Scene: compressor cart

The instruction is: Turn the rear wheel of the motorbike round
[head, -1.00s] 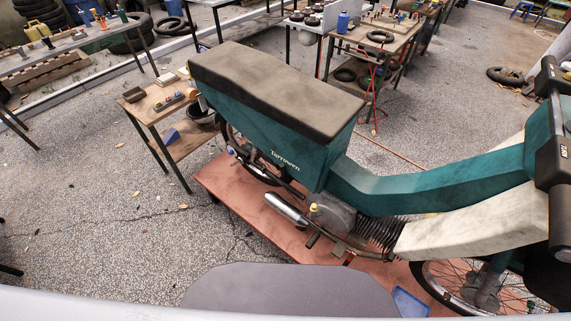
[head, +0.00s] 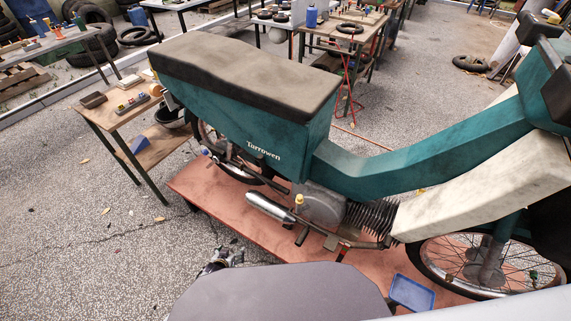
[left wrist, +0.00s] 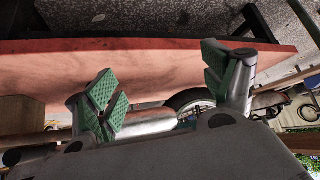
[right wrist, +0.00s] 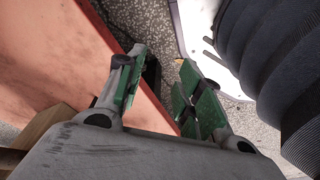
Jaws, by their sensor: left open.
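The teal motorbike (head: 300,110) stands on a red platform (head: 200,188). Its rear wheel (head: 205,132) shows under the seat at the left, partly hidden by the teal bodywork and the exhaust side. In the left wrist view a dark wheel (left wrist: 187,98) shows past my finger, largely hidden. My left gripper (head: 222,258) shows small at the front side of the platform, apart from the rear wheel. In the left wrist view its green-padded fingers (left wrist: 165,85) are spread with nothing between them. My right gripper (right wrist: 160,85) has its fingers apart and empty, beside the platform edge; the head view does not show it.
A small wooden table (head: 115,110) with trays stands left of the rear wheel. A blue bin (head: 411,294) lies by the front wheel (head: 475,260). Open floor (head: 80,240) lies left of the platform. Workbenches (head: 340,30) stand behind the motorbike.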

